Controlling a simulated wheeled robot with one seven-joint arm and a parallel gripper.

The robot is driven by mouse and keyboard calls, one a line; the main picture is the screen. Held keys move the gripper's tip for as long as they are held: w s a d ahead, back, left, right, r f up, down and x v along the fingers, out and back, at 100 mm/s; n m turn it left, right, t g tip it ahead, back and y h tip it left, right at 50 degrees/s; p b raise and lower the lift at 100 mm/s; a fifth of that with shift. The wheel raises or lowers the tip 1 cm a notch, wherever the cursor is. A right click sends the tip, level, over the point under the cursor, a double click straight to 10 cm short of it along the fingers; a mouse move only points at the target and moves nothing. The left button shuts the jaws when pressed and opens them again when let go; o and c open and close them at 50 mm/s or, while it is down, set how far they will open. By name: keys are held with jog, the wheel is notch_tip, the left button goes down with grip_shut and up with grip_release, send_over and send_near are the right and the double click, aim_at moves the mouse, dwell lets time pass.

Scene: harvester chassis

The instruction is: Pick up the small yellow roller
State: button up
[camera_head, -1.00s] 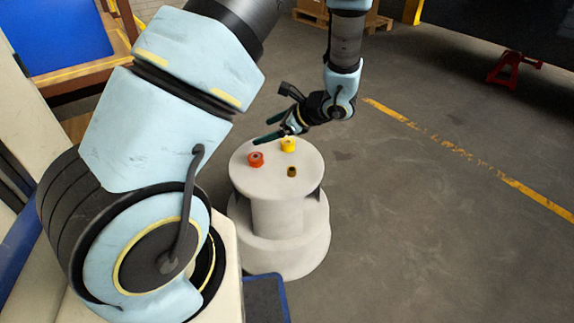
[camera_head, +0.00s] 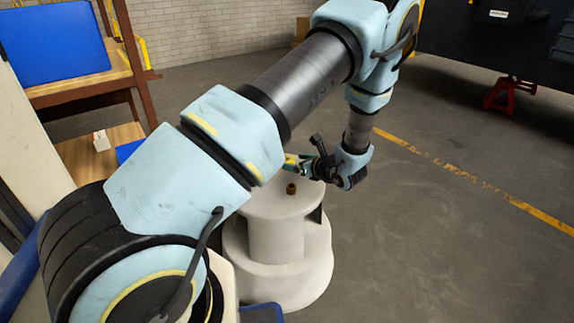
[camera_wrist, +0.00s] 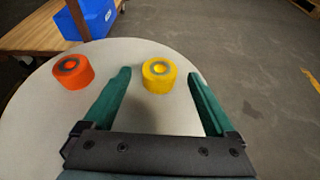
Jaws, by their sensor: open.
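The small yellow roller (camera_wrist: 159,75) stands on the round pale pedestal top (camera_wrist: 135,50) in the wrist view. It lies between the tips of my gripper's (camera_wrist: 160,76) two green fingers, which are open, with a gap on each side of it. In the head view my gripper (camera_head: 288,164) is low over the far part of the pedestal (camera_head: 262,206). There the yellow roller is mostly hidden by my arm and gripper.
An orange-red roller (camera_wrist: 73,72) stands left of my gripper in the wrist view. A blue bin (camera_wrist: 86,18) sits on a wooden surface beyond. Open floor lies to the right.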

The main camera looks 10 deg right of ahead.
aim_at(288, 159)
jog(key=x, duration=0.3)
jog(key=shift+w+f, duration=0.15)
jog(key=shift+w, duration=0.05)
jog(key=shift+a, duration=0.1)
grip_shut()
dwell(0.5)
